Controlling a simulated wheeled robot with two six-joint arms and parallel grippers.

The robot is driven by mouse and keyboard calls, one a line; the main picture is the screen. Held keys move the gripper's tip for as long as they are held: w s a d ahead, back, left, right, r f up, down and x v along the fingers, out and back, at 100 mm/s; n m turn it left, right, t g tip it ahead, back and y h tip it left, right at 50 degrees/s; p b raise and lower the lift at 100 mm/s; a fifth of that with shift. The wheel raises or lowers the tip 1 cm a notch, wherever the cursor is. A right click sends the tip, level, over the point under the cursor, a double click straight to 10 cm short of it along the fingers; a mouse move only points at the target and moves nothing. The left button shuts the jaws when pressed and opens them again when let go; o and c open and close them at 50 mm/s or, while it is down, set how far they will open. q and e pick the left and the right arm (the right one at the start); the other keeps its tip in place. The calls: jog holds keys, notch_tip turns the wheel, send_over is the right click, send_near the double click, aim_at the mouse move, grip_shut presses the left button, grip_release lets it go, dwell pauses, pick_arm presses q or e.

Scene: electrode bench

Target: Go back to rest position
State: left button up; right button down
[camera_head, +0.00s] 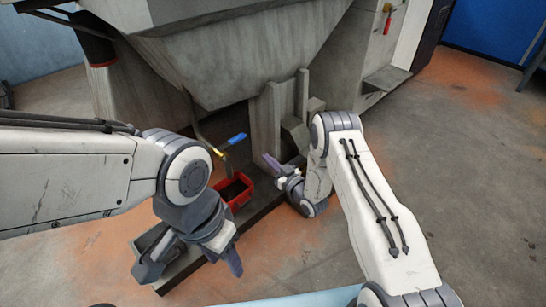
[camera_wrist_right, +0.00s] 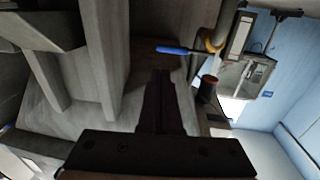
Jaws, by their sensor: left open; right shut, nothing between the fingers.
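My left gripper (camera_head: 188,272) hangs low at the left front in the head view. Its fingers are spread, with nothing seen between them. My right gripper (camera_head: 270,163) is right of the red bin, its fingers pointing up and left toward the grey machine. In the right wrist view the right gripper's dark fingers (camera_wrist_right: 160,90) are together and empty. The right arm is bent, with its white link crossing the right side of the head view.
A red bin (camera_head: 245,194) with dark contents sits on a low ledge between my arms. A blue-handled tool (camera_head: 232,141) is above it and also shows in the wrist view (camera_wrist_right: 176,50). The large grey machine (camera_head: 235,60) stands behind. Open floor (camera_head: 470,170) lies right.

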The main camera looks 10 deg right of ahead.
jog(key=s+a+r+n+g+h+p, duration=0.1)
jog(key=s+a+r+g+h+p, duration=0.2)
jog(key=r, duration=0.6)
jog(key=s+a+r+g+h+p, duration=0.1)
jog(key=s+a+r+g+p, duration=0.15)
jog(key=a+r+g, duration=0.4)
jog(key=s+d+r+g+h+p, duration=0.15)
jog(key=s+r, duration=0.35)
jog(key=s, duration=0.7)
jog(key=s+d+r+g+h+p, duration=0.1)
jog(key=s+d+r+g, duration=0.35)
jog(key=s, duration=0.85)
jog(key=s+d+r+h+p, duration=0.15)
jog(key=s+r, duration=0.45)
jog(key=s, duration=0.6)
notch_tip(320, 180, up, 38)
jog(key=a+p, duration=0.1)
jog(key=p, duration=3.7)
jog(key=shift+n, duration=0.3)
